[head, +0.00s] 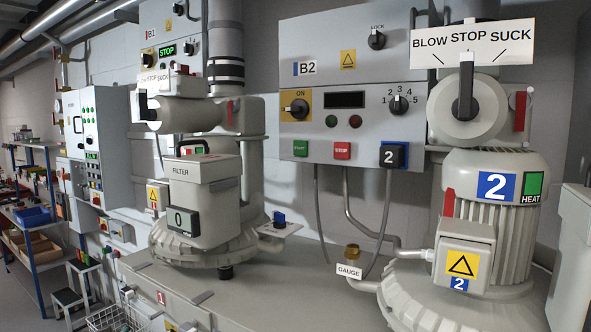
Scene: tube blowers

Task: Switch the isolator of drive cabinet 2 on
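The grey drive cabinet B2 (360,60) hangs on the wall in the middle of the head view. Its isolator is a black rotary knob (297,108) on a yellow plate at the cabinet's lower left. The word ON stands above the knob, and its handle lies roughly sideways, not pointing up at ON. The display (345,100) beside it is dark. A green lamp (331,121) and a red lamp (355,122) below it look dim. Neither of my grippers is in view.
The cabinet also carries a LOCK knob (376,39), a numbered selector (398,104), a green button (300,148) and a red STOP button (342,150). Blower 2 (500,190) stands at right, partly before the cabinet. A filter unit (205,190) stands left. Ledge space between them is fairly clear.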

